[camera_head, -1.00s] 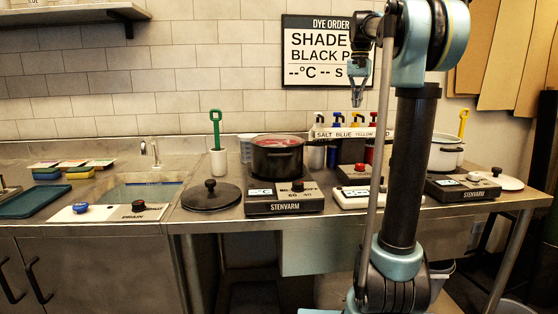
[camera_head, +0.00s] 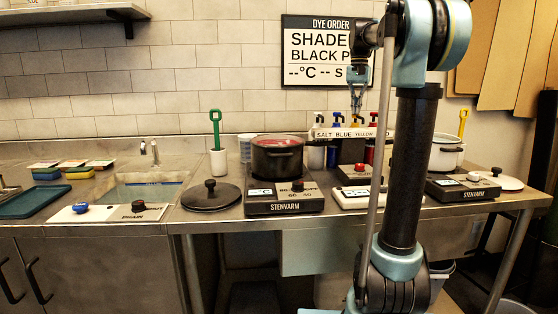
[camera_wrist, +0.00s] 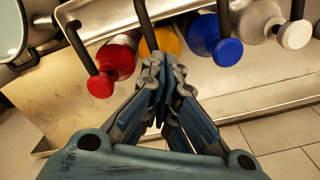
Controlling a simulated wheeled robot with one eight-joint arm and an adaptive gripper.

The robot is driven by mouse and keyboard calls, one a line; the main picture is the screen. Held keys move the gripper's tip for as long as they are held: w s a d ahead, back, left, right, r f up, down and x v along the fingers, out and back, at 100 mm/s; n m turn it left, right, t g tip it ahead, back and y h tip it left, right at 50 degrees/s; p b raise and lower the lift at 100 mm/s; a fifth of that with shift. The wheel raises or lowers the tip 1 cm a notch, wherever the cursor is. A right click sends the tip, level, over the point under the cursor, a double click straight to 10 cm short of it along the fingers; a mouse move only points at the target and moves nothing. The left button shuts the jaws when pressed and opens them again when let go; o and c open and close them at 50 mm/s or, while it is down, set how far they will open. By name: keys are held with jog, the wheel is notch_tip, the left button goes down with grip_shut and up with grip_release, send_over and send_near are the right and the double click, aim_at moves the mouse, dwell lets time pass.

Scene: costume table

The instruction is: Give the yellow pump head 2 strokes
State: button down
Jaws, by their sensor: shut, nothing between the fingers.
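The yellow pump bottle (camera_wrist: 162,42) stands between the red and blue ones in the wrist view. My gripper's fingers cover most of its pump head there. In the head view its yellow pump (camera_head: 354,121) shows just below my fingertips, behind the labelled rack. My gripper (camera_wrist: 158,68) is shut and empty, pointing down above the yellow pump. It also shows in the head view (camera_head: 356,109). I cannot tell whether the fingertips touch the pump head.
The red pump head (camera_wrist: 100,85), blue pump head (camera_wrist: 228,52) and white pump head (camera_wrist: 295,35) stand close by on either side. A black pot (camera_head: 276,160) sits on a hotplate left of the rack. A white pot (camera_head: 445,153) stands to the right.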

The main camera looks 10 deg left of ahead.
jog(key=shift+f, duration=0.4)
jog(key=shift+r, duration=1.6)
jog(key=shift+f, duration=0.45)
jog(key=shift+f, duration=0.3)
